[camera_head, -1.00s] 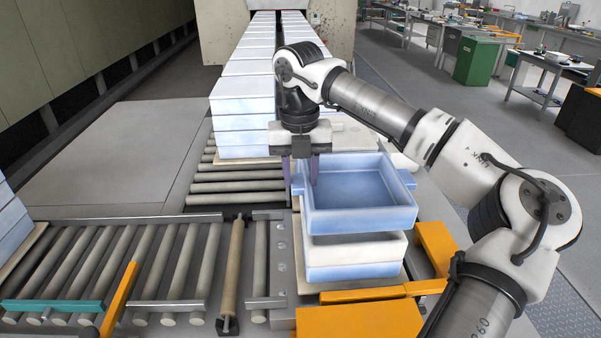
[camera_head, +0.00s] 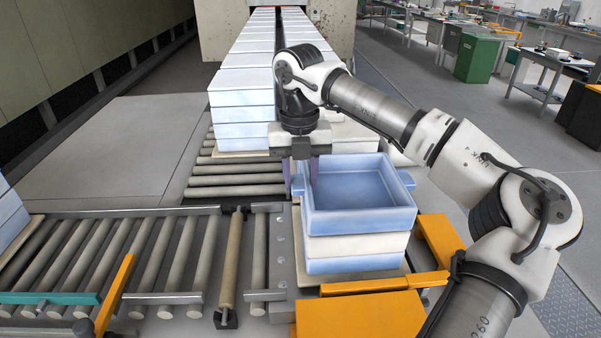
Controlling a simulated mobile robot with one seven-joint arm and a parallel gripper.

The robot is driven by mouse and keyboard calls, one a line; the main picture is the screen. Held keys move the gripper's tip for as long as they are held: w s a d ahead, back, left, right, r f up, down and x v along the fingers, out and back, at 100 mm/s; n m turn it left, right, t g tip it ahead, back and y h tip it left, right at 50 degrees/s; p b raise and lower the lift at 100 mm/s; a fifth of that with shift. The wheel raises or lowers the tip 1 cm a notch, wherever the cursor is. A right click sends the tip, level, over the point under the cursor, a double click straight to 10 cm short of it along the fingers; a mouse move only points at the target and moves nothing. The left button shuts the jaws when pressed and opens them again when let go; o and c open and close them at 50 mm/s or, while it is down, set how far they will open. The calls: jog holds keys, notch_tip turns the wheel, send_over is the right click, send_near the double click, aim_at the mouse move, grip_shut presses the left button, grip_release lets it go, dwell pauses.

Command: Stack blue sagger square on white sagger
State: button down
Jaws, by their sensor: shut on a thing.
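The blue sagger (camera_head: 360,222) is an open square tray, roughly level. Another blue sagger (camera_head: 355,265) is under the white one, at the bottom of the stack.
Orange guides (camera_head: 440,247) stand right of and in front of the stack. A roller conveyor (camera_head: 130,255) lies left, with an orange bar (camera_head: 116,293) across it. Rows of stacked saggers (camera_head: 243,98) run back to the furnace. Open floor lies to the right.

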jog(key=shift+f+b, duration=0.35)
jog(key=shift+b, duration=0.05)
dwell(0.4)
jog(key=c, duration=0.9)
grip_release()
jog(key=shift+o, duration=0.2)
